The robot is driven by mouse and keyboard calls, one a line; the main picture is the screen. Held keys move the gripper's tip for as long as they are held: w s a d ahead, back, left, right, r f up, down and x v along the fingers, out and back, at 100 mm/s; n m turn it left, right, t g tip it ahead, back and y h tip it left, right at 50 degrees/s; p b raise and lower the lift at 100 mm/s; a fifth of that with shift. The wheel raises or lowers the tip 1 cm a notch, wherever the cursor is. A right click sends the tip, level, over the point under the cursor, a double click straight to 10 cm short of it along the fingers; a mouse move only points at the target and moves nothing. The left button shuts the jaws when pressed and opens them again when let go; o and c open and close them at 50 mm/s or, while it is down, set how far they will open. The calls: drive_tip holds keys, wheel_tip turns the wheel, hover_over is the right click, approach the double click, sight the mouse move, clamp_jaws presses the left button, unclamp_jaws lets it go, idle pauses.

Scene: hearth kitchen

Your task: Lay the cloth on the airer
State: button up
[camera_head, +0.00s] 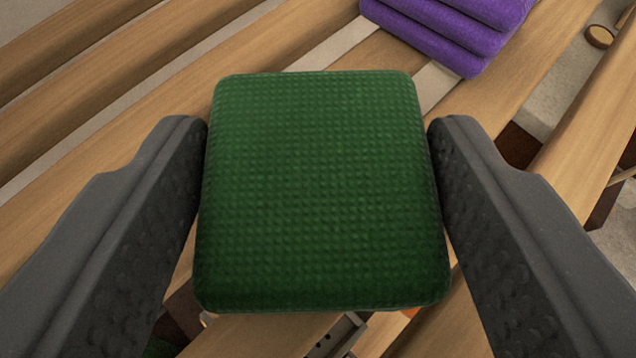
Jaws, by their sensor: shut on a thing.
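The green folded cloth (322,190) is a thick square pad with a dimpled surface in the middle of the view. My gripper (318,150) is shut on it, with one dark finger against its left side and one against its right. The airer (70,130) has several wooden slats running diagonally under and around the cloth. The cloth covers part of the slats. I cannot tell whether its underside touches them.
A purple folded cloth (455,30) lies on the slats at the top, beyond the green cloth. Gaps show between the slats. A round wooden end (599,36) is at the upper right. Bare slats lie to the left.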

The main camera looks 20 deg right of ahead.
drive_tip(key=shift+f, duration=0.15)
drive_tip(key=o, duration=1.1)
drive_tip(key=shift+c, duration=0.2)
drive_tip(key=shift+s+r, duration=0.1)
drive_tip(key=shift+r, duration=0.15)
